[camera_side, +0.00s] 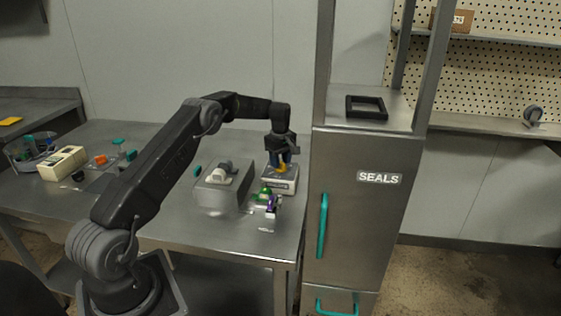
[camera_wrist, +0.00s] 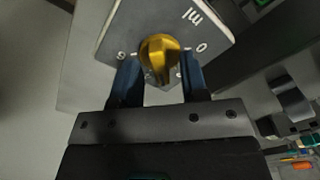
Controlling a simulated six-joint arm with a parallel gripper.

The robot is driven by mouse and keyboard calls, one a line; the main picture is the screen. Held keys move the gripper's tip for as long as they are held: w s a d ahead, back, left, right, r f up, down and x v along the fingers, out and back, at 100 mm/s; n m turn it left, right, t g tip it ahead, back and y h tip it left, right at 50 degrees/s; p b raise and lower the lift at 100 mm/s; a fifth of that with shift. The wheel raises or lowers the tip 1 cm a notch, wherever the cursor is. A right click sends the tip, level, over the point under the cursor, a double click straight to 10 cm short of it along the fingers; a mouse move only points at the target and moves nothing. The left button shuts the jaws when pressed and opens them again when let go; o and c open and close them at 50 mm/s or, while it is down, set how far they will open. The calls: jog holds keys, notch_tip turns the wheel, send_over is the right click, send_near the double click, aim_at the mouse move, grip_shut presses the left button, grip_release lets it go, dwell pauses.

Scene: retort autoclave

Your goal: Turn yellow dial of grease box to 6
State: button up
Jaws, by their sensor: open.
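The grease box (camera_side: 279,184) is a light grey box near the right end of the steel table. The plate carries the marks "ml", "0" and one that reads as 6 or 9 from this angle. The dial's yellow also shows in the side view (camera_side: 283,169). My gripper (camera_wrist: 160,78) is open, with one blue finger on each side of the dial. I cannot tell whether either finger touches it. The dial's exact pointing is partly hidden.
A grey metal box (camera_side: 222,194) with a light handle stands left of the grease box. Small green and purple items (camera_side: 268,200) lie in front of it. The steel SEALS cabinet (camera_side: 360,200) stands close on the right. The table's front middle is clear.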

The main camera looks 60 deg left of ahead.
jog(key=shift+f, duration=0.25)
grip_shut()
